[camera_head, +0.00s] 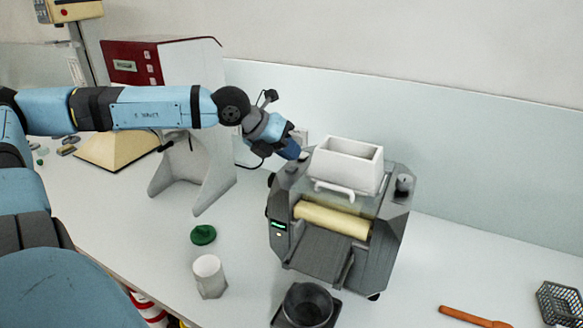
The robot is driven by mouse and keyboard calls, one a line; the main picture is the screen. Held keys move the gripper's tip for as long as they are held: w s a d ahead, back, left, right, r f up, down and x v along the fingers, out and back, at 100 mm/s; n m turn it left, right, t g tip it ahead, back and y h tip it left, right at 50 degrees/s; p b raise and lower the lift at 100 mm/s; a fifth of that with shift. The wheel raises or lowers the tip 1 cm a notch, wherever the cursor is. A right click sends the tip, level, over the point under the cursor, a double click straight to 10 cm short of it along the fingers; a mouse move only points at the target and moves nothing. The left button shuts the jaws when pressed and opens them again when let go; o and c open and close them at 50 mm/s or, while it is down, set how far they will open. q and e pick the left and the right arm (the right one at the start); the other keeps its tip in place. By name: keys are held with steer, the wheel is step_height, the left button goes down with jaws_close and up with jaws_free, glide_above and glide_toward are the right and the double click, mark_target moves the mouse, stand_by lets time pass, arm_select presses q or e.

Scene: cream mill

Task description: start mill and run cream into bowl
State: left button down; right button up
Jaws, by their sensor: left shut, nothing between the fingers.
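The grey mill (322,262) stands on the counter, with a white hopper (345,168) on top and a cream-coloured roller (332,219) across its front. A small green display (279,225) glows on its left front side. A dark bowl (308,304) sits on a dark square base below the mill's front chute. My left arm reaches in from the left, and my left gripper (292,150) is shut and empty at the upper left of the mill, close beside the hopper. I cannot tell whether its tip touches the mill. My right gripper is not in view.
A white cup (209,275) and a green lid (203,235) stand left of the mill. A red and white machine (163,62) is behind my left arm. An orange spatula (473,317) and a dark basket (561,302) lie at the right. The counter right of the mill is mostly clear.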

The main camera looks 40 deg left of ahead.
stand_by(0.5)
arm_select(q)
steer(key=shift+f+b, duration=0.4)
steer(key=shift+b, duration=0.5)
steer(key=shift+f+b, duration=0.4)
steer(key=shift+b, duration=0.25)
stand_by(0.6)
steer(key=shift+r, duration=0.8)
